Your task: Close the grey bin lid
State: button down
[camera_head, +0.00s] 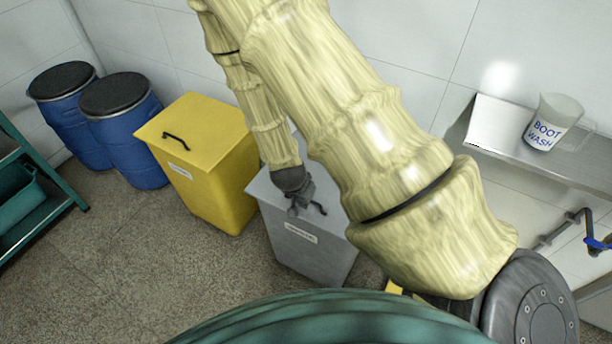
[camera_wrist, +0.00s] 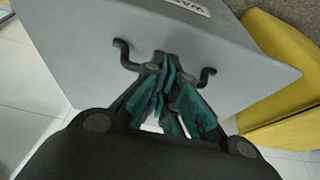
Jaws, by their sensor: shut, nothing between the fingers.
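The grey bin (camera_head: 305,250) stands on the floor in the head view, with a small label on its front. Its lid (camera_head: 264,190) looks to lie flat across the top; I cannot tell whether a small gap is left. My arm hides the lid's right and rear part. My gripper (camera_head: 297,209) is shut at the dark lid handle (camera_head: 319,208). In the wrist view the lid (camera_wrist: 85,45) fills the middle, and the shut fingers (camera_wrist: 166,68) cover the middle of the handle (camera_wrist: 122,52). Nothing shows between the fingers.
A closed yellow bin (camera_head: 218,175) stands close to the left; it also shows in the wrist view (camera_wrist: 285,100). Blue drums (camera_head: 128,140) and a green rack (camera_head: 62,197) are further left. A metal shelf (camera_head: 490,140) with a boot wash jug (camera_head: 552,122) is at right.

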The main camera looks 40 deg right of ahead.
jog(key=s+a+r+p, duration=0.2)
jog(key=s+a+p, duration=0.1)
jog(key=a, duration=0.5)
jog(key=shift+s+r, duration=0.2)
jog(key=shift+s, duration=0.3)
jog(key=s+a+f+n+y, duration=0.1)
jog(key=s+f+n, duration=0.2)
jog(key=s, duration=0.3)
jog(key=s+a+f+n+g+y, duration=0.1)
jog(key=s+f+n, duration=0.2)
jog(key=s+n, duration=0.2)
jog(key=s+a+f+n+g+y, duration=0.1)
jog(key=s+f+n, duration=0.2)
jog(key=s, duration=0.6)
jog(key=shift+s+a+f+n+y, duration=0.15)
jog(key=shift+a+f+n+y, duration=0.25)
jog(key=shift+n, duration=0.3)
jog(key=shift+d, duration=0.1)
